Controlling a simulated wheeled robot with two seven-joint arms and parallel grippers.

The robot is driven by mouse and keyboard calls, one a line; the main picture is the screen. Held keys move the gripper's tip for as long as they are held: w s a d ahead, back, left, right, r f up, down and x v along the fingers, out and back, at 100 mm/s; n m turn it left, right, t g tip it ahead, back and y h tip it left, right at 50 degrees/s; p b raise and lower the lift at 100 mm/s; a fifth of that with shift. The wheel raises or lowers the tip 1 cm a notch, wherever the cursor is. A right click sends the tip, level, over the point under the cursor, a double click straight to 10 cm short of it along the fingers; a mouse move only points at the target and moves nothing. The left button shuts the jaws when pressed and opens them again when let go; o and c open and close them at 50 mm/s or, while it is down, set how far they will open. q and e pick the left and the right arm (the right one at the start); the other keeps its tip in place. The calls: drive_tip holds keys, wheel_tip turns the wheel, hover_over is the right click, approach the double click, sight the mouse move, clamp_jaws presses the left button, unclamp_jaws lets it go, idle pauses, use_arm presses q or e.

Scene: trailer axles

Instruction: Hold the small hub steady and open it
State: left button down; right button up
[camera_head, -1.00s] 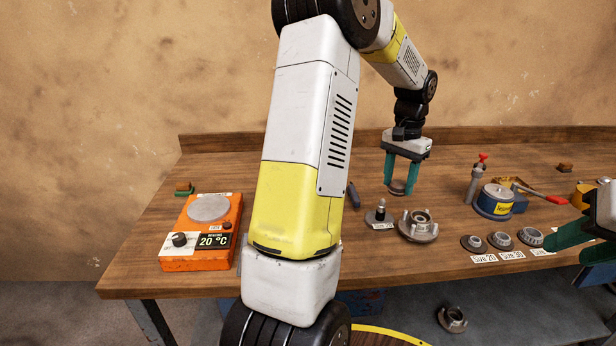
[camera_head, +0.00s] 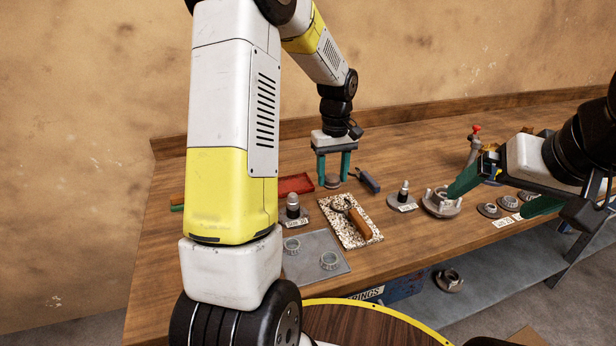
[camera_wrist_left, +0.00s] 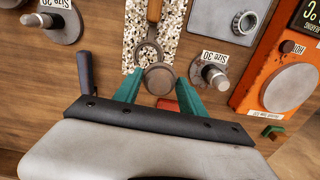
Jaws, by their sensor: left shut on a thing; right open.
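My left gripper (camera_head: 332,178) is shut on a small round grey-brown cap (camera_head: 332,182), held low over the table between the red tray and a dark-handled tool. The left wrist view shows the cap (camera_wrist_left: 159,78) between the green fingers. A small metal hub (camera_head: 437,205) with upright studs stands on the table, well right of the left gripper. Its top shows no cap, but its inside is too small to read. My right gripper (camera_head: 503,192) is open; one finger overlaps the hub's right side in the view. I cannot tell whether it touches.
A speckled board (camera_head: 337,228) carries a wooden-handled tool (camera_head: 359,223). A grey mat (camera_head: 315,245) holds two ring bearings. Labelled posts stand at either side (camera_head: 403,199) (camera_head: 293,208). A red tray (camera_head: 296,183) lies behind. Another hub (camera_head: 449,279) is below the tabletop.

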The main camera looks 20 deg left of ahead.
sight(328, 182)
use_arm(q)
drive_tip(key=f+n, duration=0.1)
drive_tip(key=n, duration=0.1)
drive_tip(key=s+n, duration=0.1)
drive_tip(key=n, duration=0.1)
drive_tip(key=s+f+n, duration=0.1)
drive_tip(key=n, duration=0.1)
drive_tip(key=shift+a+f+n, duration=0.2)
drive_tip(key=shift+f+n, duration=0.1)
drive_tip(key=shift+f, duration=0.05)
drive_tip(key=shift+a, duration=0.15)
drive_tip(key=shift+n, duration=0.3)
drive_tip(key=w+a, duration=0.2)
drive_tip(key=a, duration=0.2)
drive_tip(key=w+a+f, duration=0.1)
drive_tip(key=w+a, duration=0.2)
drive_tip(key=a, duration=0.1)
drive_tip(key=w+a, duration=0.3)
drive_tip(key=a, duration=0.2)
drive_tip(key=shift+w+f, duration=0.2)
drive_tip(key=shift+f, duration=0.1)
drive_tip(key=shift+a+f, duration=0.15)
drive_tip(key=shift+f, duration=1.6)
drive_tip(key=shift+f, duration=0.1)
drive_tip(key=c, duration=0.7)
unclamp_jaws()
drive_tip(key=shift+o, duration=0.2)
